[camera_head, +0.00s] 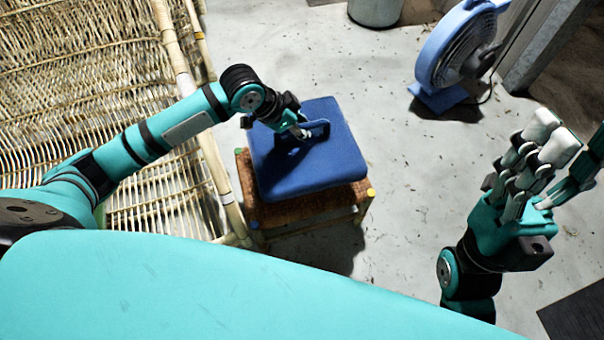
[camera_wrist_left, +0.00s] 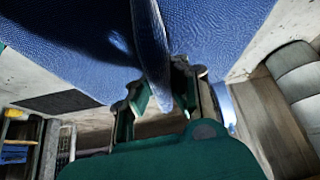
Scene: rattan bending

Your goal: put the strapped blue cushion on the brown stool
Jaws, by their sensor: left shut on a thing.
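The blue cushion (camera_head: 335,155) is square and flat, with a blue strap (camera_head: 318,130) standing up from its top. My left gripper (camera_head: 300,131) is shut on the strap. In the left wrist view the strap (camera_wrist_left: 150,50) runs down between the fingers (camera_wrist_left: 160,103), with the cushion's blue fabric (camera_wrist_left: 215,25) behind. The brown stool (camera_head: 300,212) has a woven brown seat and pale legs. The cushion covers most of the seat and sits a little toward the back; I cannot tell whether it touches the seat. My right gripper (camera_head: 537,160) is at the right, away from both; its opening is unclear.
A large rattan frame (camera_head: 100,90) fills the left, close beside the stool. A blue fan (camera_head: 455,50) stands at the back right near a grey post (camera_head: 540,45). A grey bin (camera_head: 375,10) is at the back. The concrete floor right of the stool is clear.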

